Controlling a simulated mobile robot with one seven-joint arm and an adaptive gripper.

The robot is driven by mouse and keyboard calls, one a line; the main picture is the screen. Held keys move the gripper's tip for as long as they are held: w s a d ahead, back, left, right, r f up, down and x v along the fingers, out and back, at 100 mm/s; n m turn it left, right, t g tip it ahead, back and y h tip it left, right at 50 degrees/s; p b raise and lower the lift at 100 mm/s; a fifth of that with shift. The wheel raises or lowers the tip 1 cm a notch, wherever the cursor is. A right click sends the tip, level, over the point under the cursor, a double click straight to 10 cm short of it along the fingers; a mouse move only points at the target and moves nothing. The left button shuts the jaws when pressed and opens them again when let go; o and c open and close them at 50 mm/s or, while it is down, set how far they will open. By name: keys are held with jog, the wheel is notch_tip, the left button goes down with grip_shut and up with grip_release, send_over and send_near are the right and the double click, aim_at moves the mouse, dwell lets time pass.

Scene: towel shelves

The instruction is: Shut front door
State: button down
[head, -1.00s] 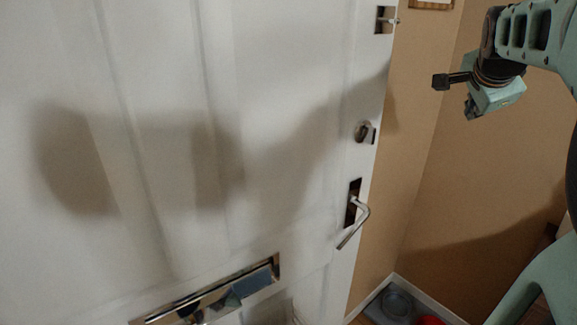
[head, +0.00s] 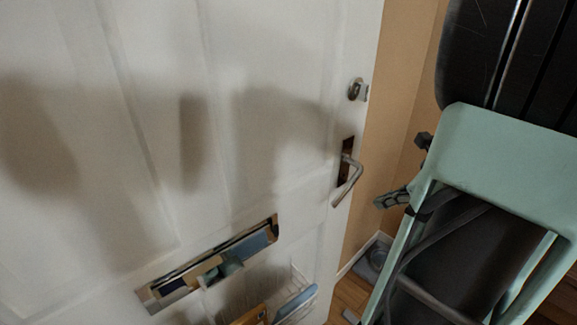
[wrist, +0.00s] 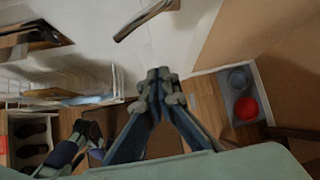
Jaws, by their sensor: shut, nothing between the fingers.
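The white front door (head: 230,60) fills the left and middle of the head view. It stands open, its free edge on the right with tan wall beyond. A metal lever handle (head: 347,182) is near that edge, below a round lock (head: 356,90). A letter slot (head: 215,262) is lower left. In the wrist view the door (wrist: 200,30) is at the top, with the handle (wrist: 146,18) above my gripper (wrist: 158,76). My gripper is shut and empty, apart from the handle in that picture. In the head view my arm hides much of the right side.
A wire basket (wrist: 60,85) is on the door below the slot. A grey tray (wrist: 240,82) with a grey bowl and a red bowl sits on the wooden floor by the wall (wrist: 270,40). A shelf with dark items (wrist: 30,140) is at lower left of the wrist view.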

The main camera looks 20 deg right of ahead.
jog(key=a+m+t, duration=0.1)
jog(key=b, duration=0.2)
send_near(330, 201)
notch_tip(330, 201, down, 4)
jog(key=w, duration=0.2)
jog(key=shift+w+a+f+m, duration=0.1)
jog(key=shift+w+a+m, duration=0.4)
jog(key=shift+w, duration=0.35)
